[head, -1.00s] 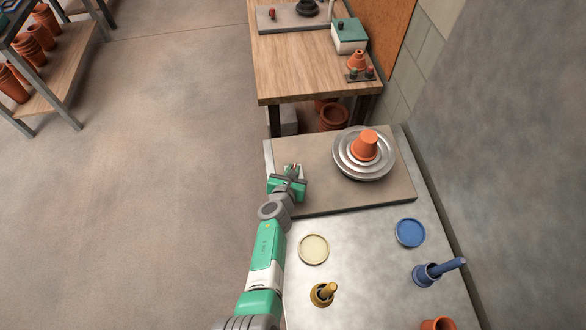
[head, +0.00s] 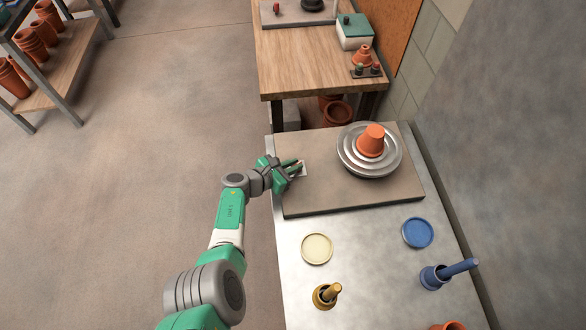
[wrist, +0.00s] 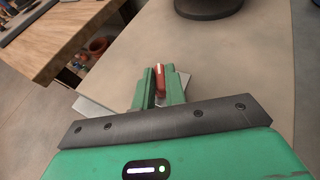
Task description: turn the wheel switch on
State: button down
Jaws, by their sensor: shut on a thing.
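The wheel switch shows in the wrist view as a red lever (wrist: 160,82) on a pale plate (wrist: 92,107). The lever is between the green fingers of my gripper (wrist: 160,76), which is shut on it. In the head view my gripper (head: 296,168) is at the left part of the brown board, reaching in from the left over the pale switch plate (head: 302,171); the lever is hidden there. The grey wheel (head: 349,163) stands to the right on the same board, with an upturned terracotta pot (head: 372,139) on it. Which way the lever is set is hard to tell.
The board (head: 318,200) lies on a grey metal table (head: 370,275). A cream disc (head: 317,248), a blue disc (head: 418,232), a yellow pot (head: 325,296) and a blue pot (head: 433,277) stand nearer. A wooden table (head: 310,65) is behind; a wall is at right.

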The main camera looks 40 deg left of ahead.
dwell(0.4)
jog(key=c, duration=1.4)
grip_release()
jog(key=shift+c, duration=0.2)
jog(key=p+v, duration=0.5)
jog(key=v, duration=0.2)
jog(key=shift+a+r+p, duration=0.15)
jog(key=shift+p, duration=0.25)
jog(key=shift+s, duration=0.35)
